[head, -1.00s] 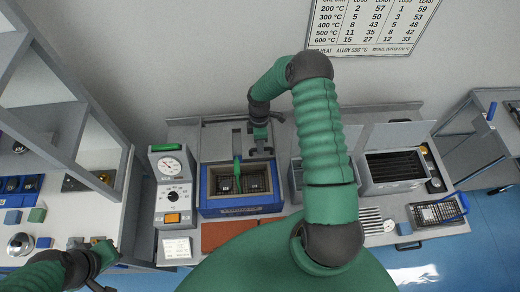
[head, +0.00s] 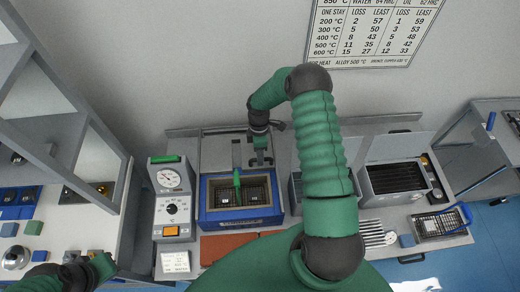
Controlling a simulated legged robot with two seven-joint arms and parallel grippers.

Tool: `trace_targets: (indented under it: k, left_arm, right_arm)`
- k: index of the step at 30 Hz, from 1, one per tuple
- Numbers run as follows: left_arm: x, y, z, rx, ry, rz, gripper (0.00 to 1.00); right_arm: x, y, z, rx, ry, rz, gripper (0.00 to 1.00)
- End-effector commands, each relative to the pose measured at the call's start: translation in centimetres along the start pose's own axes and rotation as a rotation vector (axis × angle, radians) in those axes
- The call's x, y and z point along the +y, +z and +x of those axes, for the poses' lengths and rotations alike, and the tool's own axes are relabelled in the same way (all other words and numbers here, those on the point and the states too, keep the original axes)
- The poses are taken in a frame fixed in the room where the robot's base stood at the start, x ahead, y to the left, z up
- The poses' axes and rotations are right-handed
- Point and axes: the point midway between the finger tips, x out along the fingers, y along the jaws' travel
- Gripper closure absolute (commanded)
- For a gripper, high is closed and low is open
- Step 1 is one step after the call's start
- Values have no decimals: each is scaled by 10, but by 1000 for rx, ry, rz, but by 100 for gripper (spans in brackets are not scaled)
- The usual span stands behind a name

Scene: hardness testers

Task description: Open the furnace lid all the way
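The furnace (head: 240,220) is a blue-rimmed box left of centre, with its dark chamber exposed from above. Its grey lid (head: 215,154) stands back behind the opening, seen steeply from above. A green handle (head: 237,178) on a grey bar shows at the lid's middle and overlaps the opening in the picture. My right gripper (head: 262,160) is just right of the handle, in front of the lid. Its fingers are spread with nothing between them; contact with the lid is unclear. My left gripper (head: 103,266) is at the lower left, its fingers hard to make out.
A control box with a dial (head: 172,205) stands left of the furnace. Red-brown bricks (head: 228,245) lie in front. Right are an open grey tank (head: 394,176) and a wire basket (head: 440,222). Shelving rises at the left. My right arm hides part of the bench.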

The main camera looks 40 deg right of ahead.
Motion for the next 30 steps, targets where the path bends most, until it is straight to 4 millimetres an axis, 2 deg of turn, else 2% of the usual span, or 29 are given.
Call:
trace_targets:
  k: [5, 15, 18, 23, 30]
  left_arm:
    - [0, 2, 8, 0, 0, 0, 100]
    - [0, 6, 27, 0, 0, 0, 100]
    - [0, 7, 29, 0, 0, 0, 100]
    - [0, 7, 31, 0, 0, 0, 100]
    - [0, 7, 30, 0, 0, 0, 100]
  right_arm:
    - [2, 1, -26, 1, 5, 0, 62]
    - [4, 3, -124, 2, 5, 1, 62]
    - [4, 3, -145, 3, 2, 1, 62]
    - [4, 3, -163, 3, -1, -1, 62]
    - [3, 3, -166, 3, -2, -1, 62]
